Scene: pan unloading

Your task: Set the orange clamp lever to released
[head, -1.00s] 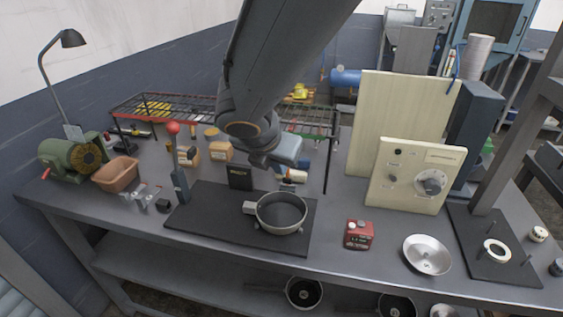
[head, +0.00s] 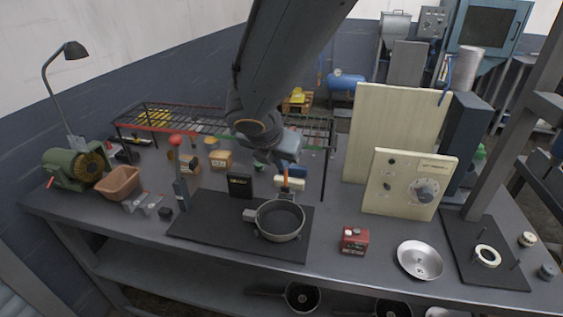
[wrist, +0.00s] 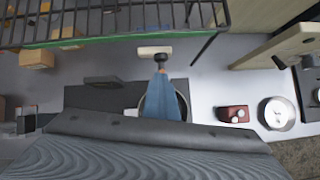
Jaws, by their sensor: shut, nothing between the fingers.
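An upright grey post (head: 181,192) with a red-orange ball knob (head: 176,141) above it stands at the left edge of the dark mat (head: 205,225); it looks like the clamp lever. A round dark pan (head: 280,220) sits on the mat, its short pale handle (head: 250,214) pointing left. My gripper (head: 286,180) is shut and empty behind the pan, well right of the knob and apart from it. In the wrist view my gripper (wrist: 162,57) shows a blue body, an orange band and a dark tip, over the pan (wrist: 182,106). The lever's exact setting cannot be told.
A black box (head: 240,185) stands between post and pan. A wire rack (head: 200,117) runs behind. A cream block (head: 291,184) is close to my gripper. A red timer (head: 354,239), metal bowl (head: 419,260) and cream control panel (head: 405,195) are at right.

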